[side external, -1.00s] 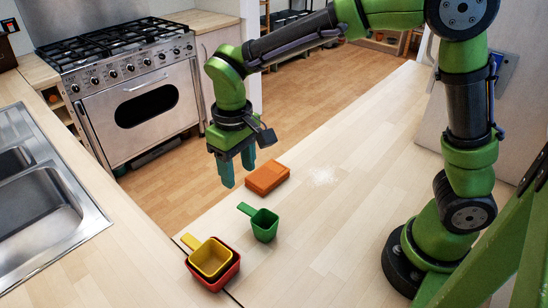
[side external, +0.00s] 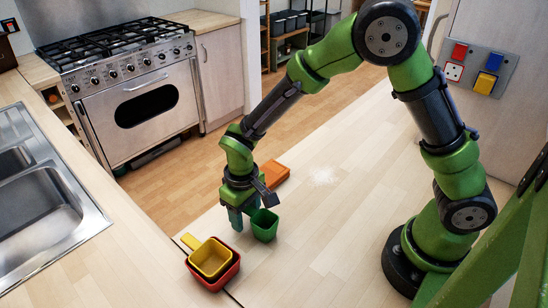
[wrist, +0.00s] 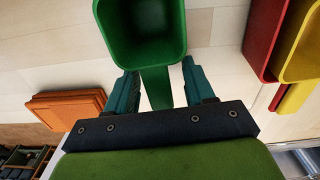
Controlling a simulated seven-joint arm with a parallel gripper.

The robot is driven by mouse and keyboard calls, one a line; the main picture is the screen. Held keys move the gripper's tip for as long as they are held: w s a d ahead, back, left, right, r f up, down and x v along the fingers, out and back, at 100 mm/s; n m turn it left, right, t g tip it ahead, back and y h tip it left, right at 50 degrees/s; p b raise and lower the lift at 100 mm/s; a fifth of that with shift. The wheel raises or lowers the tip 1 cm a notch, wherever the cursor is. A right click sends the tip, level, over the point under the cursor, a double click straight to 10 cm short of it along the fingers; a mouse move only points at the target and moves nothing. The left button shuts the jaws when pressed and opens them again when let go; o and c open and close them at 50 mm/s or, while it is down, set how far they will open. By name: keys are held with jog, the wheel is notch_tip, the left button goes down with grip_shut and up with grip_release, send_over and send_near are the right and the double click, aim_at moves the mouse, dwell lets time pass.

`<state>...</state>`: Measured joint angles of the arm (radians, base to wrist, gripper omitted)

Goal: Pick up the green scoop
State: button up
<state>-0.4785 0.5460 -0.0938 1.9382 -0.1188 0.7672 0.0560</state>
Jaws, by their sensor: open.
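The green scoop (side external: 265,226) stands on the pale wooden counter, its square cup to the right of my gripper in the side view. In the wrist view the scoop (wrist: 142,32) has its cup beyond the fingertips and its handle pointing back between them. My gripper (side external: 243,220) is down at the scoop's handle, which it mostly hides in the side view. In the wrist view the teal fingers of my gripper (wrist: 157,88) are open, one on each side of the handle, with a gap on both sides.
A yellow scoop (side external: 210,258) sits nested in a red scoop (side external: 226,275) to the lower left, near the counter seam. An orange block (side external: 274,174) lies behind my gripper. A sink (side external: 45,205) is at far left. The counter right of the green scoop is clear.

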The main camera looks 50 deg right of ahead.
jog(key=shift+f, duration=0.1)
grip_shut()
dwell(0.4)
